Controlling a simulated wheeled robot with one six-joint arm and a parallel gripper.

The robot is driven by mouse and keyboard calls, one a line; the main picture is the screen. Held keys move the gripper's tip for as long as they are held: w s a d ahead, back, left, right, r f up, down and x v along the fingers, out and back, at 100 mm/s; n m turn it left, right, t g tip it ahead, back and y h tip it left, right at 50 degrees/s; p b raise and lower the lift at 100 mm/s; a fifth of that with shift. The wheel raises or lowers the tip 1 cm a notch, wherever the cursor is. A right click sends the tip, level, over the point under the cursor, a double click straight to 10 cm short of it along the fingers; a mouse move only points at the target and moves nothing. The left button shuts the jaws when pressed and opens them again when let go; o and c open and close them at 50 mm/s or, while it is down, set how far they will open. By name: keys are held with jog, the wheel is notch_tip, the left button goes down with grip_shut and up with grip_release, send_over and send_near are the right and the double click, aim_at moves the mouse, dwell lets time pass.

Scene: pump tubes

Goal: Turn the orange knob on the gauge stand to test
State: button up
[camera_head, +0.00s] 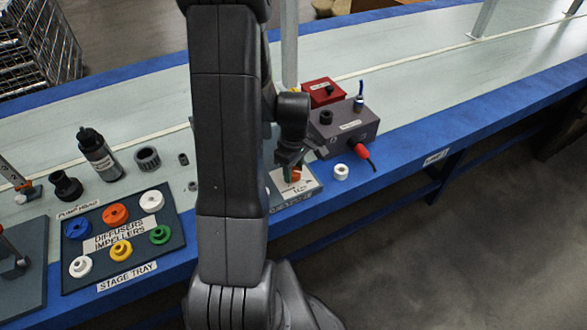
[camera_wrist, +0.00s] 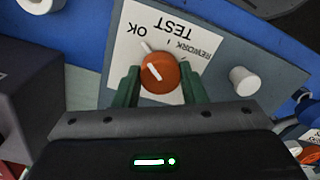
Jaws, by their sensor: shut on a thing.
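The orange knob (camera_wrist: 160,73) sits on the gauge stand (camera_wrist: 237,60), over a white card lettered OK, TEST and REWORK, which reads upside down in the wrist view. The knob's white line slants to the upper left, towards the OK side rather than straight at TEST. My gripper (camera_wrist: 158,82) has a green finger on either side of the knob and is shut on it. In the head view my gripper (camera_head: 290,160) points down over the stand, and the knob (camera_head: 295,176) shows partly below it.
A grey box (camera_head: 345,128) with a red plug stands close behind the stand, a red box (camera_head: 323,92) beyond. The stage tray (camera_head: 172,218) holds several coloured parts at the left. My arm hides the bench between.

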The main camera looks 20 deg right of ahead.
aim_at(295, 171)
jog(key=m, duration=0.5)
jog(key=shift+m, duration=0.3)
jog(key=m, duration=0.4)
jog(key=shift+m, duration=0.3)
dwell(0.3)
jog(key=o, duration=1)
jog(key=shift+r, duration=0.1)
notch_tip(295, 171, up, 14)
jog(key=shift+s+d+f+p, duration=0.1)
jog(key=shift+d+f+p, duration=0.05)
jog(key=shift+p, duration=0.9)
notch_tip(295, 171, down, 14)
jog(key=shift+r+b, duration=0.1)
jog(key=shift+b, duration=1.1)
